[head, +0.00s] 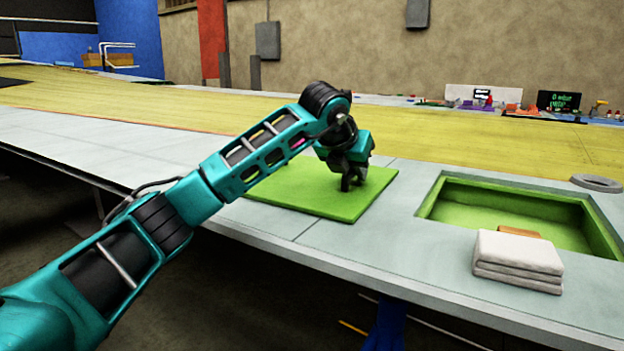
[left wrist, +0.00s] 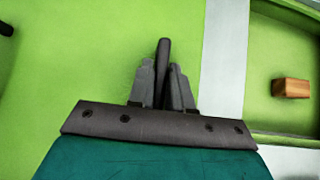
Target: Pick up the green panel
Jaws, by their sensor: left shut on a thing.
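The green panel (head: 320,203) lies flat on the pale grey wing surface, left of a green-lined recess. It also fills much of the left wrist view (left wrist: 70,70). My left gripper (head: 349,185) points down over the panel near its right part. In the left wrist view, the gripper (left wrist: 163,82) is shut on a slim dark upright piece (left wrist: 163,50), apparently a handle on the panel. Where that piece meets the panel is hidden. I cannot tell any gap under the panel. My right gripper is in neither view.
The recess (head: 480,187) with green walls lies to the right. A grey ring (head: 596,183) lies at far right. Small items (head: 490,105) line the back.

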